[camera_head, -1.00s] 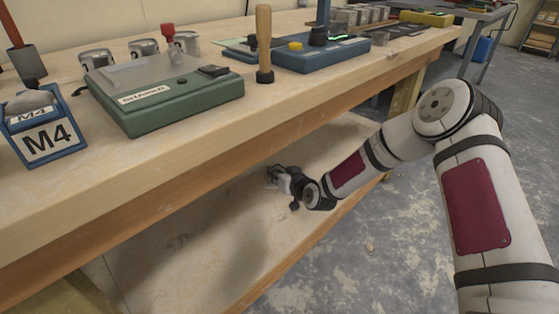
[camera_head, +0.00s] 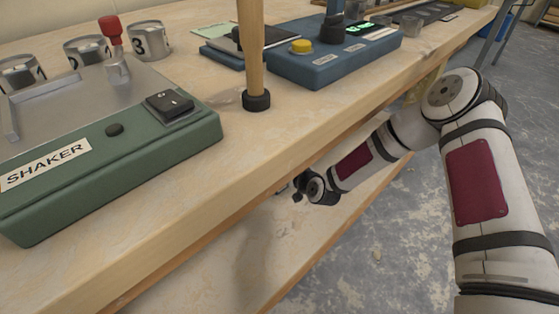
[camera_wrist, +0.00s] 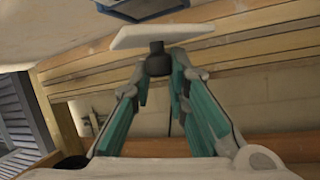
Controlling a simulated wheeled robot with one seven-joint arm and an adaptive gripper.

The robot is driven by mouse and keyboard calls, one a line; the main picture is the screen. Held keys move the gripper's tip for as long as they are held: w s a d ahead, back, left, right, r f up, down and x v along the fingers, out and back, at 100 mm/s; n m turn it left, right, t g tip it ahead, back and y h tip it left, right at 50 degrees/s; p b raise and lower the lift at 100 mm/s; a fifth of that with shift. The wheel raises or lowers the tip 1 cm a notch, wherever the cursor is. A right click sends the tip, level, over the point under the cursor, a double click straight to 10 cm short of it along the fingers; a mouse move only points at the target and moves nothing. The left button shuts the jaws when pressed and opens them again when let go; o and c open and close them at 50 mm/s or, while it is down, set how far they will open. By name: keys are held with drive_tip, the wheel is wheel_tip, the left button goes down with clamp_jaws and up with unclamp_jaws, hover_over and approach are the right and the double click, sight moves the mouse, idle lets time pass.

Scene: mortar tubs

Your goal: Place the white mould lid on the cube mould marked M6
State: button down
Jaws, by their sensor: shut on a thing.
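The white mould lid (camera_wrist: 160,36) shows in the wrist view as a flat white plate with a black knob (camera_wrist: 158,62). My gripper (camera_wrist: 160,76) is shut on the knob, with the plate beyond the fingertips. In the head view my gripper (camera_head: 299,188) is by the bench's front edge, partly hidden by it; the lid cannot be made out there. A blue object (camera_wrist: 140,8) is cut off at the top of the wrist view, and no marking on it is readable. No mould marked M6 can be identified.
A lower shelf (camera_head: 310,240) lies under the bench top. Grey floor (camera_head: 370,270) is clear at right.

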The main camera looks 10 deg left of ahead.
drive_tip(key=shift+f, duration=0.5)
drive_tip(key=shift+f, duration=0.4)
drive_tip(key=c, duration=1.5)
unclamp_jaws()
drive_tip(key=shift+f, duration=0.1)
drive_tip(key=shift+c, duration=0.2)
